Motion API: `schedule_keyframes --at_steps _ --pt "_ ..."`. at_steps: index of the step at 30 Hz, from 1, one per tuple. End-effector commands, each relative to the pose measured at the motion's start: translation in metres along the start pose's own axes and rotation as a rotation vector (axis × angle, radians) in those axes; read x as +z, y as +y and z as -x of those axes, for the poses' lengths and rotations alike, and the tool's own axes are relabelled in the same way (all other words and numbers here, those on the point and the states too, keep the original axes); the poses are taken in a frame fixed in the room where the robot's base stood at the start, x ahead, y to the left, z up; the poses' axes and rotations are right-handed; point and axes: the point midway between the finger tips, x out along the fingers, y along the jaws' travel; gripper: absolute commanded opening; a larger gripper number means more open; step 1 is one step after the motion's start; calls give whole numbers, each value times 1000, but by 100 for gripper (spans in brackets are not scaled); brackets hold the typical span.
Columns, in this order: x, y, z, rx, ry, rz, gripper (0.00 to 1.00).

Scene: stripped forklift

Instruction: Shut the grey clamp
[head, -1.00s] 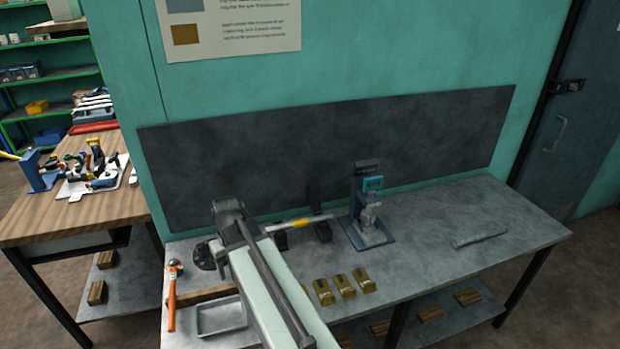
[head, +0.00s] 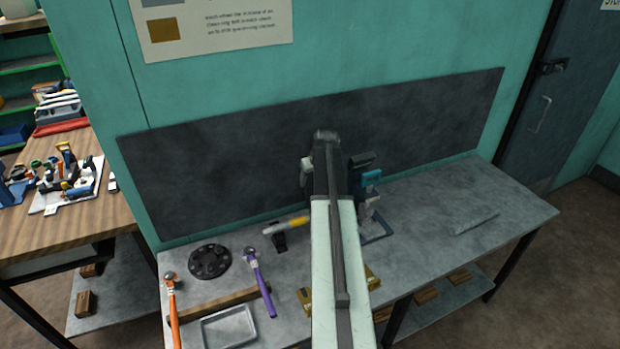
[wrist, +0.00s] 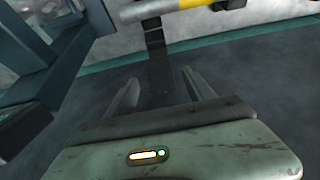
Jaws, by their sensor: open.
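I cannot tell for sure which thing is the grey clamp. A rod with a yellow band (head: 292,223) rests on a dark stand (head: 279,241) on the bench. The rod's yellow part also shows at the top of the wrist view (wrist: 180,4). An upright blue-grey device with a teal part (head: 372,178) stands right of my arm, partly hidden by it. Its blue frame fills the left of the wrist view (wrist: 28,62). My gripper (wrist: 160,80) is open, its two fingers apart, with a dark upright strip beyond them. My arm hides the gripper in the head view.
A round dark disc (head: 210,261), a purple-handled tool (head: 260,280), an orange-handled hammer (head: 172,308) and a grey tray (head: 228,327) lie at left. Brass blocks (head: 305,301) sit near the front edge. A grey bar (head: 474,222) lies right, with clear bench around it.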

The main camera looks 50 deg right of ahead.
Motion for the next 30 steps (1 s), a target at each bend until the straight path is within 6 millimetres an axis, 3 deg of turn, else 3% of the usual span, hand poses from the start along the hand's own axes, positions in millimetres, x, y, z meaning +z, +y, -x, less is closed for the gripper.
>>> schedule_keyframes --at_steps 5,15,25,30 --pt "1 -1 -18 0 -1 1 62" --pt "2 -1 -75 0 -1 1 62" --pt "0 -1 -78 0 -1 1 62" --pt "0 -1 -78 -1 -1 1 15"
